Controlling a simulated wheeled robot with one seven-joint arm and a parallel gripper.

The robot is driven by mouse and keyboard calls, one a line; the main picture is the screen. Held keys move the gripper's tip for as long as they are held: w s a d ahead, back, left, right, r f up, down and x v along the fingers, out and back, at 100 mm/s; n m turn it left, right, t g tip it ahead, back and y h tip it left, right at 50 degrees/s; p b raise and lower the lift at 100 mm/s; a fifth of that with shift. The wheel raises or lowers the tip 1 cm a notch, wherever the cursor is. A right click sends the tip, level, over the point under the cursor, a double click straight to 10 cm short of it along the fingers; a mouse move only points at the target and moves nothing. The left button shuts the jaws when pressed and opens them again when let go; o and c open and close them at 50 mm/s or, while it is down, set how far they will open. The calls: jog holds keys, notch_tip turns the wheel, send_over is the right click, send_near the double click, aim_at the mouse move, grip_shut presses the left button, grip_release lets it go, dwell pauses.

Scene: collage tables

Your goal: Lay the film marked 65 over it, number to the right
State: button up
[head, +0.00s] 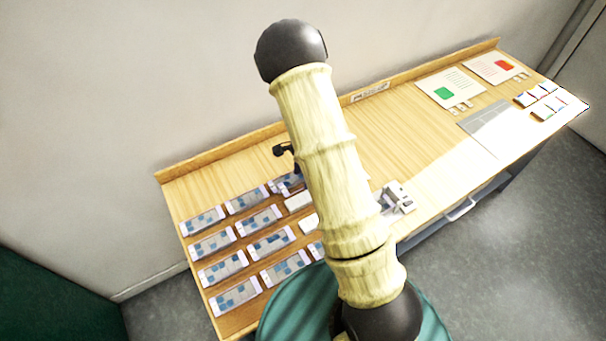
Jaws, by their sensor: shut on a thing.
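Several pale-edged films or cards with blue patches lie in rows at the left of the wooden table, such as one at the front left (236,297) and one at the back left (203,220). Their numbers are too small to read, so I cannot tell which is marked 65. Another patterned piece (288,184) shows partly beside my arm, and seems to overlap its neighbour. My pale, ribbed arm crosses the middle of the view and hides the table behind it.
A small black fitting (284,149) shows left of my arm; I cannot tell what it is. Sheets with a green (443,92) and a red patch (503,65), a grey panel (488,127) and small cards (540,100) lie right.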

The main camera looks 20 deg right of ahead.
jog(key=n, duration=0.3)
jog(key=shift+s+a+f, duration=0.1)
jog(key=shift+s+f, duration=0.05)
jog(key=n, duration=0.2)
jog(key=n+g+h, duration=0.1)
jog(key=n, duration=0.2)
jog(key=shift+s+a+f, duration=0.1)
jog(key=shift+s+f, duration=0.05)
jog(key=shift+f, duration=0.05)
jog(key=n, duration=0.7)
jog(key=shift+f+h, duration=0.2)
jog(key=shift+h, duration=0.2)
